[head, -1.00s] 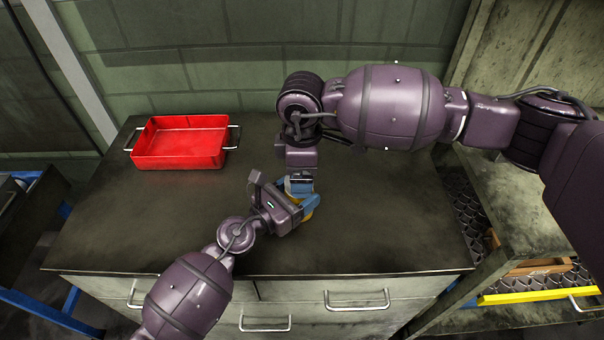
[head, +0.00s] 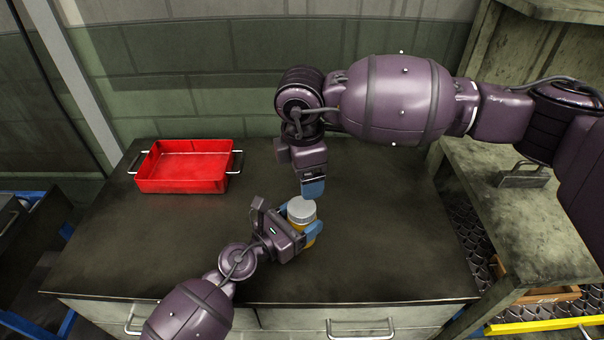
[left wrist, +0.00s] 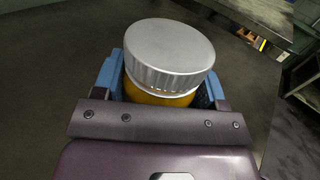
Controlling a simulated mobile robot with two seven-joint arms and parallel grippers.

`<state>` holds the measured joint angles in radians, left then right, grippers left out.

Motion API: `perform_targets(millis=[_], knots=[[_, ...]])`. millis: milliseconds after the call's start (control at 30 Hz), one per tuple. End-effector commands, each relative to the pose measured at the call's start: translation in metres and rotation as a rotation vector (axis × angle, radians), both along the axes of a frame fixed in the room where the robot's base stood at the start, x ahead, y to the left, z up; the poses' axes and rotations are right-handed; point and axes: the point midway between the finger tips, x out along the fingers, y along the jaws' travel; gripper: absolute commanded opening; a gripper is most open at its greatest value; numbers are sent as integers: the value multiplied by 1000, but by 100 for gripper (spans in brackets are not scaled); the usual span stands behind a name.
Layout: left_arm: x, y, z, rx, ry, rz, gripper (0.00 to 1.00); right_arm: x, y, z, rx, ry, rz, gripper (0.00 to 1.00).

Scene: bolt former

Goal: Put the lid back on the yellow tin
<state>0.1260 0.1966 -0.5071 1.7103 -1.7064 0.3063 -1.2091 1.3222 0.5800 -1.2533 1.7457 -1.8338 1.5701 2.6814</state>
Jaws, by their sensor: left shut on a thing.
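The yellow tin (head: 309,239) stands upright on the dark worktop, and its yellow side also shows in the left wrist view (left wrist: 158,97). The round silver lid (head: 301,209) with a ridged rim sits on top of the tin; in the left wrist view the lid (left wrist: 170,50) covers the mouth, with a thin pale band under its rim. My left gripper (head: 301,224) is shut around the tin's body, below the lid. My right gripper (head: 313,188) is just behind the tin, apart from the lid. Its blue fingers overlap in the view, so their opening is hidden.
A red tray (head: 185,168) with metal handles stands at the back left of the worktop (head: 120,240). A shelf unit (head: 510,220) stands at the right, with a wooden box (head: 548,296) and a yellow bar (head: 545,326). The worktop between tray and tin is clear.

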Motion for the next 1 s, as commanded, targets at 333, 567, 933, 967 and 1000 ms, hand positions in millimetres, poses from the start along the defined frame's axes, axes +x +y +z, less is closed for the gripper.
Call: perform_targets(millis=[333,567,933,967,1000], knots=[[0,0,0,0,1,0,0,0,0,5,-36,17,501,82],[0,0,0,-1,1,0,0,0,0,7,-58,30,834,82],[0,0,0,-1,1,-1,0,-1,0,9,-85,54,1369,82],[0,0,0,-1,1,-1,0,-1,0,9,-88,56,1413,82],[0,0,0,-1,1,-1,0,-1,0,9,-91,58,1470,82]])
